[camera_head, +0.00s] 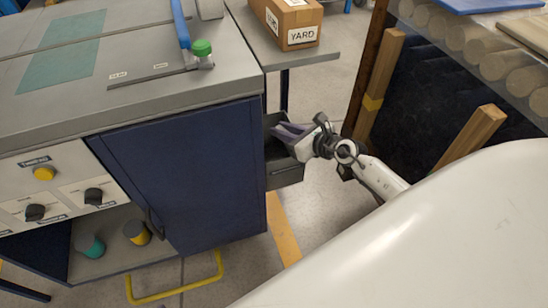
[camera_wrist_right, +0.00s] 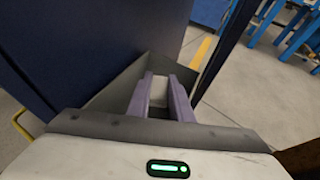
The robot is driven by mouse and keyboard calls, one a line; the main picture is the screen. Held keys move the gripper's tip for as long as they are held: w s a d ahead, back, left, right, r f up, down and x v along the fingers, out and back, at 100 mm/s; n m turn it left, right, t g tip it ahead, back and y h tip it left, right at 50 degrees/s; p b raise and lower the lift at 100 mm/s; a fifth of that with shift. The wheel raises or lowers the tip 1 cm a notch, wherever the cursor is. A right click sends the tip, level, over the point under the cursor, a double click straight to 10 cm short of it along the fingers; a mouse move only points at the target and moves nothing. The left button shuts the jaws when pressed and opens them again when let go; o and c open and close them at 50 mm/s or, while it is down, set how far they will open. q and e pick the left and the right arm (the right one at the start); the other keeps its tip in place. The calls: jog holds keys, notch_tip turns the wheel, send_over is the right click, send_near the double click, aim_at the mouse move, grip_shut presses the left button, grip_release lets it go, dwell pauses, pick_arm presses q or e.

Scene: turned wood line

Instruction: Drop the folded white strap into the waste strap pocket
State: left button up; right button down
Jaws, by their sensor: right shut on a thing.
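The waste strap pocket is a dark grey open-topped box (camera_head: 285,175) on the right side of the blue cabinet. It also shows in the right wrist view (camera_wrist_right: 113,97). My right gripper (camera_head: 281,130) reaches in from the right, with its purple-grey fingers over the pocket's opening. In the right wrist view the gripper (camera_wrist_right: 160,82) points into the pocket, with a gap between its fingers. The folded white strap (camera_wrist_right: 160,80) shows as a pale piece between the fingertips, partly hidden by them. My left gripper is not in view.
The blue cabinet (camera_head: 190,170) stands left of the pocket, under a grey worktop (camera_head: 150,100). A cardboard box (camera_head: 285,22) labelled YARD sits on a side shelf behind. Wooden posts (camera_head: 378,85) and stacked round timber (camera_head: 480,50) are at the right. A yellow floor handle (camera_head: 175,290) is in front.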

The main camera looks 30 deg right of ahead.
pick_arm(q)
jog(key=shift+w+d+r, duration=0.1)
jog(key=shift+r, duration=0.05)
pick_arm(e)
jog(key=c, duration=1.5)
grip_release()
jog(key=shift+s+d+r+p, duration=0.1)
jog(key=shift+s+r+p, duration=0.05)
jog(key=shift+s+p, duration=0.2)
jog(key=p+v, duration=0.2)
jog(key=v, duration=0.6)
jog(key=shift+s+r, duration=0.1)
jog(key=shift+s, duration=0.15)
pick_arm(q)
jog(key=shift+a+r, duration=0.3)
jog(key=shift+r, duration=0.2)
pick_arm(e)
jog(key=shift+s+d+r, duration=0.1)
jog(key=shift+s+r, duration=0.05)
jog(key=shift+s, duration=0.25)
